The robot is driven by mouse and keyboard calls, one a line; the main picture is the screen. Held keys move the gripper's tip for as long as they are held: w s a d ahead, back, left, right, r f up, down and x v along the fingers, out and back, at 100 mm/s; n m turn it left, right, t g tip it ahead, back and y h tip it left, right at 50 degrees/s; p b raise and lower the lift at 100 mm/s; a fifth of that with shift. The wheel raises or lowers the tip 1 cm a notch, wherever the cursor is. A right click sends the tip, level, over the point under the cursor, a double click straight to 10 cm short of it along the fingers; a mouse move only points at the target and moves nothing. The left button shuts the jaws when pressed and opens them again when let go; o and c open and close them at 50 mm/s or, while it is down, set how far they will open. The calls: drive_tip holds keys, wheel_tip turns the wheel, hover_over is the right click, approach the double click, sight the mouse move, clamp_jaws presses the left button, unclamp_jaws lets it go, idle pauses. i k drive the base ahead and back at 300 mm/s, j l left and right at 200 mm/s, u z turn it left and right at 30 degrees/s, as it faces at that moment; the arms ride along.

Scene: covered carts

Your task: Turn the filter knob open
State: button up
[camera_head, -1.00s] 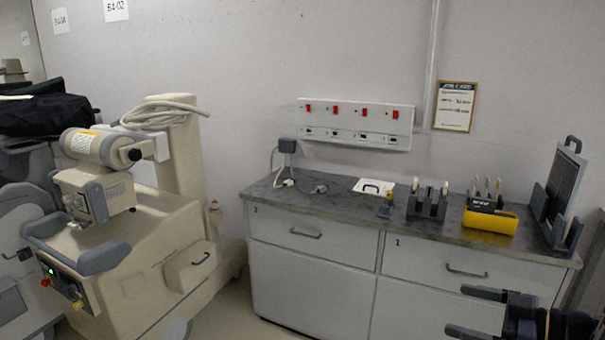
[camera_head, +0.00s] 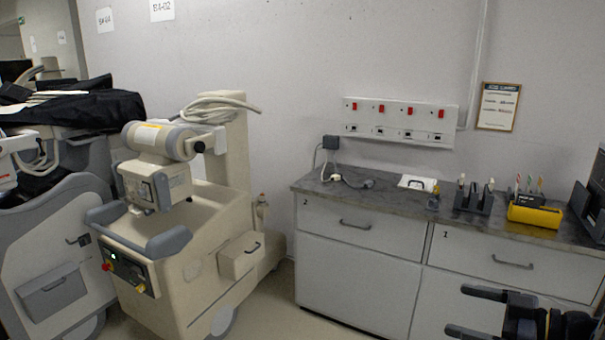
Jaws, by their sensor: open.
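A beige wheeled machine (camera_head: 190,262) stands left of the middle. I cannot tell which control is the filter knob; the details are too small. My gripper (camera_head: 458,311) is at the lower right, in front of the cabinet and well to the right of the machine. Its dark fingers are apart, with nothing seen between them.
A grey-topped counter (camera_head: 395,203) with drawers runs along the wall at right, holding a yellow holder (camera_head: 535,215) and a dark rack (camera_head: 474,200). A red-switch panel (camera_head: 400,122) is on the wall. A black-covered cart (camera_head: 75,120) stands at far left. Floor shows between machine and cabinet.

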sight(149, 213)
drive_tip(key=k+j, duration=0.1)
drive_tip(key=j, duration=0.45)
drive_tip(key=k+j+u, duration=0.1)
drive_tip(key=j, duration=0.5)
drive_tip(key=k+j, duration=0.15)
drive_tip(key=j, duration=0.4)
drive_tip(key=u, duration=0.05)
